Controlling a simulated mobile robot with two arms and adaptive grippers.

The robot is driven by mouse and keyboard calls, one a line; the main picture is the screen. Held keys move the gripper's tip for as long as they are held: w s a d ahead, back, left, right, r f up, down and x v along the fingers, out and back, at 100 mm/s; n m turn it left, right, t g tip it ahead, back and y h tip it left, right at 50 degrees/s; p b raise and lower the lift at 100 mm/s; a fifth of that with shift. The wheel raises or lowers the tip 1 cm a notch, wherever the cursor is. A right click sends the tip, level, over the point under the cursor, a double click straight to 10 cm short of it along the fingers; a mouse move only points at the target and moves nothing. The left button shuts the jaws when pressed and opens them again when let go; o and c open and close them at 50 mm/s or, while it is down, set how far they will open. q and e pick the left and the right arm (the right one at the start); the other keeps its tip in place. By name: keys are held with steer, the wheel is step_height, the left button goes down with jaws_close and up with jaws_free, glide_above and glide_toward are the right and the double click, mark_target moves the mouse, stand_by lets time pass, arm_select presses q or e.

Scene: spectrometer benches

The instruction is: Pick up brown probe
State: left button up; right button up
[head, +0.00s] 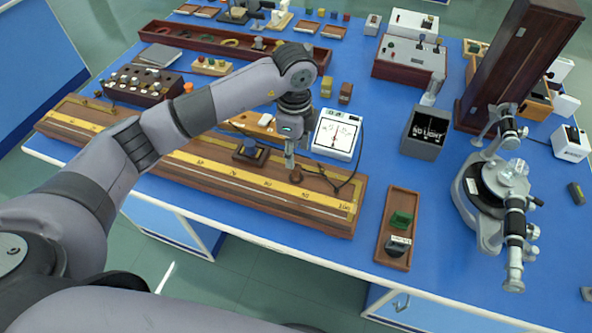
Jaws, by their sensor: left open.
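A small brown probe (296,176) sits on the long wooden board (283,206) with a yellow scale, near the board's right part. A thin dark wire runs on the board close to it. My left gripper (290,164) points down just above and beside the probe. It is open, and its fingers look narrow from here. I cannot tell whether they touch the probe. My right gripper is not in view.
A white meter (335,134) stands just right of my left gripper, and a dark block (251,153) sits on the board to the left. A wooden tray (393,255) and a spectrometer (491,190) are further right. Bare blue tabletop lies between the board and tray.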

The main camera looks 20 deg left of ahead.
mark_target(296, 167)
arm_select(q)
step_height(296, 167, down, 3)
steer(key=shift+r, duration=0.15)
step_height(296, 167, down, 4)
steer(key=shift+d+f+p, duration=0.1)
steer(key=shift+d+p, duration=0.05)
steer(key=shift+p, duration=1)
steer(key=shift+f, duration=0.55)
steer(key=shift+c, duration=0.5)
jaws_close()
